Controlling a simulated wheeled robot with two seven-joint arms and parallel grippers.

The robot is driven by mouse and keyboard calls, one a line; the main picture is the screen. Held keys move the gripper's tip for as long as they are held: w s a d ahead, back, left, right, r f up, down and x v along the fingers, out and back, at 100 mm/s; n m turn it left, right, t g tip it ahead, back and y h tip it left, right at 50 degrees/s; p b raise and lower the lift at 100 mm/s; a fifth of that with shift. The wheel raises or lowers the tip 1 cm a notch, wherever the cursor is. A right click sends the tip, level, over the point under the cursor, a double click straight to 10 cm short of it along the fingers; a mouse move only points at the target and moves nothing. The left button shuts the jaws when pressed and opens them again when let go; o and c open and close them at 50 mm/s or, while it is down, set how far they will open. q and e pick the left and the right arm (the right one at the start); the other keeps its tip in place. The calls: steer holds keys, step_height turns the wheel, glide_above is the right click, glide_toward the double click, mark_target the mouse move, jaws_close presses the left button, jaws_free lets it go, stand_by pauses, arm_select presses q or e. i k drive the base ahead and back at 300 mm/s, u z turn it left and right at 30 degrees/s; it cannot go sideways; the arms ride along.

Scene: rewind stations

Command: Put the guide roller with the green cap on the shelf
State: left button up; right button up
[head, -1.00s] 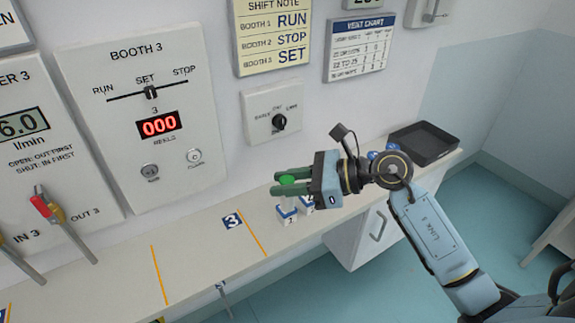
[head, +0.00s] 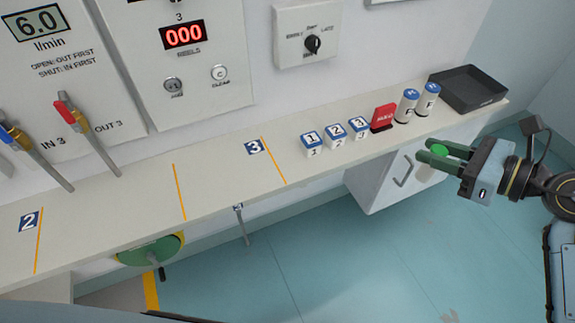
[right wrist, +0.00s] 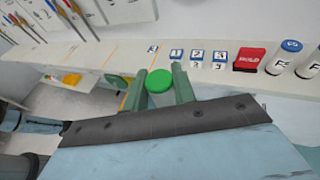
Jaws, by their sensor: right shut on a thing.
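My right gripper (head: 440,154) is shut on the guide roller, whose round green cap (head: 439,150) shows between the two green fingers. It also shows in the right wrist view (right wrist: 159,81), with a finger on each side; its body below the cap is mostly hidden. In the head view the gripper appears in front of the shelf's front edge, at the right. The shelf (head: 225,175) is a long pale ledge along the wall, with orange lines and number labels. My left gripper is not in view.
Blocks numbered 1 (head: 311,141), 2 (head: 335,131) and 3 (head: 359,128), a red block (head: 382,118), two white blue-capped cylinders (head: 406,105) (head: 428,98) and a black tray (head: 468,88) stand on the shelf. The shelf between the orange lines is clear. A green wheel (head: 150,250) sits beneath.

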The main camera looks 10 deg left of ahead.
mark_target(236, 170)
steer(key=z, duration=1.75)
steer(key=k, duration=1.7)
steer(key=u, duration=2.05)
steer(key=i, duration=1)
